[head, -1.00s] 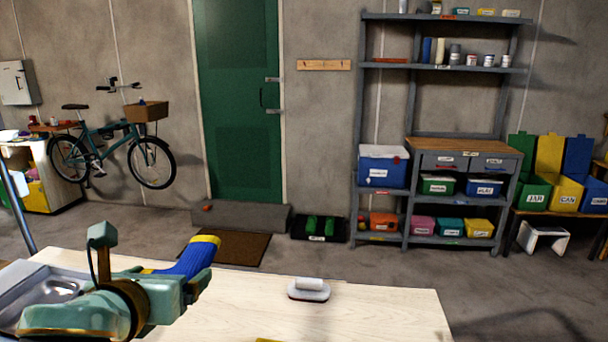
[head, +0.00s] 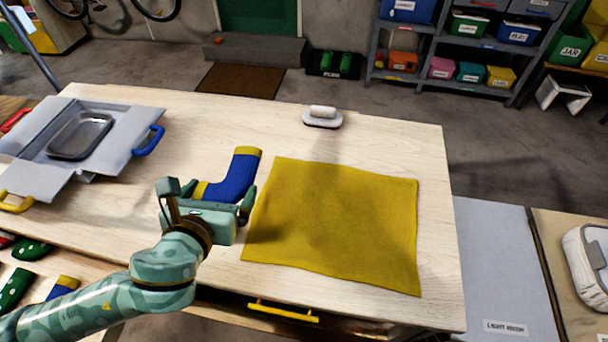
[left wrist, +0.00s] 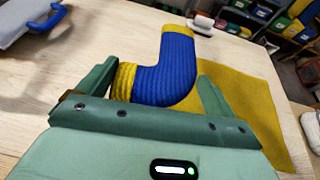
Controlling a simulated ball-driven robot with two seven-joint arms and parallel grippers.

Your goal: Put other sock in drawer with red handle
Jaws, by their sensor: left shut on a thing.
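My left gripper (head: 215,193) is shut on a blue sock (head: 235,175) with yellow ends, above the wooden tabletop. In the left wrist view the sock (left wrist: 172,65) lies between the fingers and bends upward beyond them. Another blue and yellow sock (head: 63,288) lies at the lower left, near green dotted socks (head: 14,288), below the tabletop level. A red handle-like piece (head: 14,120) shows at the far left edge, but I cannot tell what it belongs to. No drawer with a red handle is clearly in view. My right gripper is out of view.
A yellow cloth (head: 335,225) lies flat right of the gripper. A grey box (head: 35,145) with blue and yellow handles stands at left. A white-handled brush (head: 323,118) sits at the back. A yellow handle (head: 283,311) shows below the table's front edge.

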